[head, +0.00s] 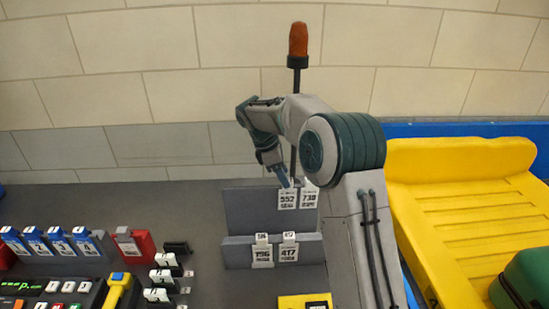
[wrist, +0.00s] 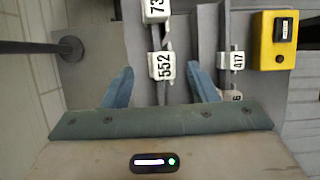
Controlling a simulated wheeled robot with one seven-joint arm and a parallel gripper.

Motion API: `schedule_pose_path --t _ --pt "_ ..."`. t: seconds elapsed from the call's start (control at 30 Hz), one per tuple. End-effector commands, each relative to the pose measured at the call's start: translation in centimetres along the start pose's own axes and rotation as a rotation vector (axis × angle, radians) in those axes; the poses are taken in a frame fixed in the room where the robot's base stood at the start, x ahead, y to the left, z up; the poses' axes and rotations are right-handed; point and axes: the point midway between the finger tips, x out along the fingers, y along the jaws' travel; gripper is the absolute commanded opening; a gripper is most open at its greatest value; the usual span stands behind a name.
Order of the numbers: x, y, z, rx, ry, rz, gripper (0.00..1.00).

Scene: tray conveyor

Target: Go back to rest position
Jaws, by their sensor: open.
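My gripper (head: 279,172) is at the dark grey stepped rack, by its upper tier, beside the white tag marked 552 (head: 287,199). In the wrist view my gripper (wrist: 161,84) has its two blue fingers spread apart. The 552 tag (wrist: 163,66) shows just beyond the gap between them, and nothing is seen held. My arm reaches over from the right in the head view, bent at the elbow. It hides part of the counter behind it.
Tags 738 (head: 309,198), 196 (head: 262,257) and 417 (head: 289,253) hang on the rack. A post with an orange top (head: 298,40) rises behind. A yellow tray (head: 465,200) with a green case (head: 525,278) lies right. Blue-topped blocks and a keypad stand left.

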Motion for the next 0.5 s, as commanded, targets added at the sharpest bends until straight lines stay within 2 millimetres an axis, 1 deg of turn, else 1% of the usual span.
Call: schedule_pose_path --t 0.03,0.1,0.23,0.3,0.4,0.5 --pt "-1.2 0.1 -0.2 -0.001 0.001 0.005 0.53" --pt "-2.8 0.1 -0.1 0.0 0.001 0.005 0.53" --pt "-5.5 0.1 -0.1 0.0 0.001 0.004 0.53" --pt "-6.5 0.1 -0.1 0.0 0.001 0.003 0.53" --pt "-7.6 0.1 -0.1 0.0 0.001 0.002 0.53" --pt "-8.2 -0.1 0.0 0.004 0.001 0.001 0.53"
